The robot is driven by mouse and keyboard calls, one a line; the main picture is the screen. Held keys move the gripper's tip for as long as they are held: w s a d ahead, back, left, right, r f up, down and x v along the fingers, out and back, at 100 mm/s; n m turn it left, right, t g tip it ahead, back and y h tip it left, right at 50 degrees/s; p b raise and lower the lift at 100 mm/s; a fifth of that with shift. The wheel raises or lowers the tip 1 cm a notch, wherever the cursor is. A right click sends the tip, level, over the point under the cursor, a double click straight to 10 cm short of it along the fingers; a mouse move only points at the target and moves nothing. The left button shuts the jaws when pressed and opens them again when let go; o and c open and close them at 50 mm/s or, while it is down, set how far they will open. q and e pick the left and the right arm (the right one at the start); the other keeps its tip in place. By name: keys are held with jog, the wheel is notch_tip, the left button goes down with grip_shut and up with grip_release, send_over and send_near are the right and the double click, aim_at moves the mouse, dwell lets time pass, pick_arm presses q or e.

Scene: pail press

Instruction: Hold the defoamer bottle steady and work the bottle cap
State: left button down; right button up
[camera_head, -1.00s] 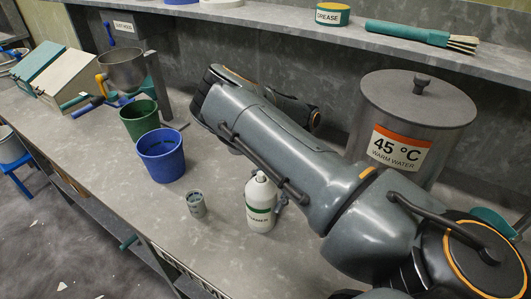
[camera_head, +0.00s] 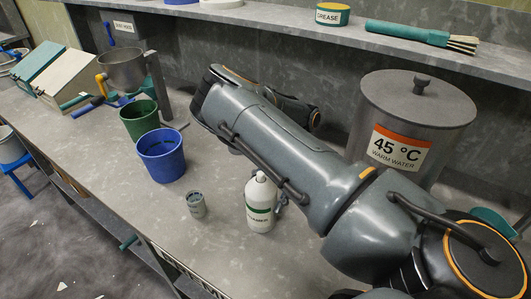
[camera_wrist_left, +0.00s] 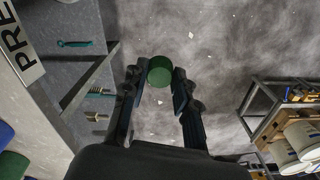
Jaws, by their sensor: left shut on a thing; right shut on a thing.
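The defoamer bottle (camera_head: 260,210) is white with a green-banded label and stands upright on the bench in the head view. Its top is narrow and white, with no green cap on it. My right arm passes over behind it, and my right gripper (camera_head: 281,199) shows only partly at its right side, shut on the bottle. My left gripper (camera_wrist_left: 160,84) is outside the head view. In the left wrist view it is shut on a round green piece that looks like the bottle cap (camera_wrist_left: 160,70), held between the fingertips with floor beyond.
A small grey cup (camera_head: 196,205) stands left of the bottle. A blue pail (camera_head: 162,158) and a green pail (camera_head: 139,122) stand farther left. The warm water tank (camera_head: 412,120) is behind my right arm. The bench front left of the bottle is clear.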

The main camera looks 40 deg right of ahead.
jog(key=o, duration=1.6)
jog(key=shift+o, duration=0.2)
jog(key=v, duration=1.2)
jog(key=shift+a+f, duration=0.1)
